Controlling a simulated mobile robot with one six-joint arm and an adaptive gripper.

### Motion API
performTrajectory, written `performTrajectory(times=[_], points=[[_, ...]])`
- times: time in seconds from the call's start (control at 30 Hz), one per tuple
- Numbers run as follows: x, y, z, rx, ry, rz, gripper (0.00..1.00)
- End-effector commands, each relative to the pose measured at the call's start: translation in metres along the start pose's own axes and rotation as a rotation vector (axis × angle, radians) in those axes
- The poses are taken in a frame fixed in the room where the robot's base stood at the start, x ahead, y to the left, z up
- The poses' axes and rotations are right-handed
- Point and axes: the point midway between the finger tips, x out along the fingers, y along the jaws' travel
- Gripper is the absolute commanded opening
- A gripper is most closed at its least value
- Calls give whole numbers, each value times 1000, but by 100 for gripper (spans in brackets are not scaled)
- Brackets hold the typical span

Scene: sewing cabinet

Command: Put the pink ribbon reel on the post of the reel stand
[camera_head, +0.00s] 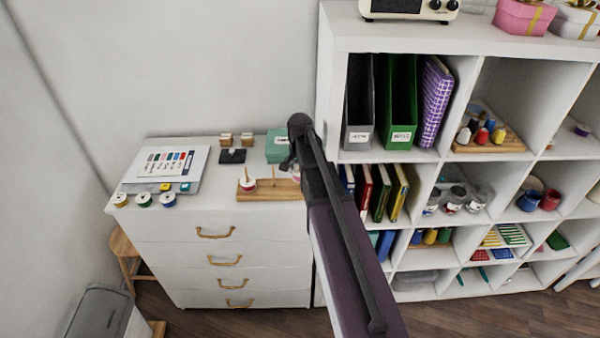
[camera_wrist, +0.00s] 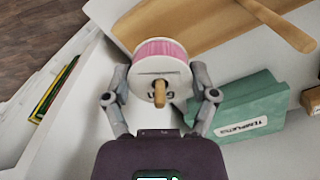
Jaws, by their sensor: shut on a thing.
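The pink ribbon reel (camera_wrist: 161,50) has white end discs and sits between the two fingers of my gripper (camera_wrist: 160,76), which is shut on it. A wooden post (camera_wrist: 160,94) sticks out through the reel's centre hole toward the wrist camera, so the reel is around this post. The wooden base of the reel stand (camera_wrist: 205,22) lies behind the reel. Whether the reel rests on the base cannot be told. In the head view the reel (camera_head: 295,178) shows only partly beside my arm, at the right end of the stand (camera_head: 262,194).
A bare middle post (camera_head: 273,174) and a red-and-white reel (camera_head: 247,184) on the left post stand close by. A green templates box (camera_head: 278,146) is behind the stand. Loose reels (camera_head: 144,199) lie at the cabinet's front left. A cubby shelf (camera_head: 328,90) rises on the right.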

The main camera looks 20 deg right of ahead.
Motion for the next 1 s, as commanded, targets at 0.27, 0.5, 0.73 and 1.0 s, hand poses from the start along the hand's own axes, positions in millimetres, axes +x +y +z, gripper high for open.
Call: performTrajectory(times=[0.27,0.5,0.73,1.0], points=[[0,0,0,0,0,0,100],[0,0,0,0,0,0,100],[-1,0,0,0,0,0,100],[-10,0,0,0,0,0,100]])
